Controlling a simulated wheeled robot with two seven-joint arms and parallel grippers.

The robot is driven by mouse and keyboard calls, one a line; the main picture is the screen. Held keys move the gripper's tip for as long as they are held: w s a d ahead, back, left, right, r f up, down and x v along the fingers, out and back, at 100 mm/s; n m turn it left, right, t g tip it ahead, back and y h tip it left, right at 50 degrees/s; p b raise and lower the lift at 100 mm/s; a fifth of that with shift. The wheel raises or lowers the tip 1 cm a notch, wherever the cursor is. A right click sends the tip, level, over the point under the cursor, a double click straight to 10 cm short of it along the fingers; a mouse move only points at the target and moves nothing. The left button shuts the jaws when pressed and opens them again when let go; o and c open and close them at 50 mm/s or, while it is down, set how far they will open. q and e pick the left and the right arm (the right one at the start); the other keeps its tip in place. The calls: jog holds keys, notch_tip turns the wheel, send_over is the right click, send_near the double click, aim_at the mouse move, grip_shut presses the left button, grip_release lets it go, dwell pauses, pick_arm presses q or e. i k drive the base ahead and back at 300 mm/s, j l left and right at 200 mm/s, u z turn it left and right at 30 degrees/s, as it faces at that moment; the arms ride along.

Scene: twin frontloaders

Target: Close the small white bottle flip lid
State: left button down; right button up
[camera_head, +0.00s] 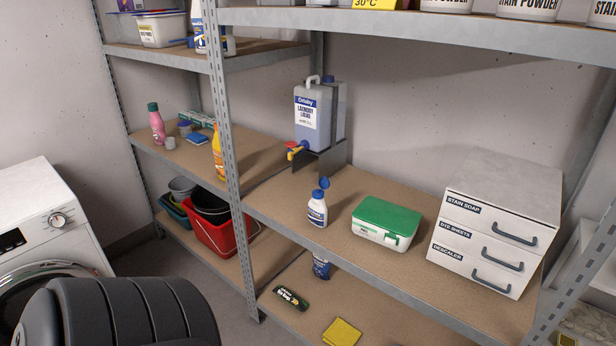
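The small white bottle (317,212) stands upright on the middle shelf, near its front edge. It has a blue and white label and a blue neck. Its blue flip lid (323,184) stands up open above the neck. Neither of my grippers shows in the head view, so the space around the bottle is free of them. A dark ribbed part of my own body fills the lower left corner.
A white box with a green lid (387,219) stands right of the bottle, with a labelled drawer unit (496,222) farther right. A laundry liquid canister (315,115) on a stand is behind. A metal post (226,150) rises to the left.

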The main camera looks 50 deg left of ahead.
aim_at(325, 183)
jog(key=u, duration=1.65)
jog(key=l+u, duration=0.4)
jog(key=k+l+u, duration=0.1)
jog(key=l+u, duration=0.25)
jog(key=k+l+u, duration=0.15)
jog(key=l+u, duration=0.25)
jog(key=l, duration=0.15)
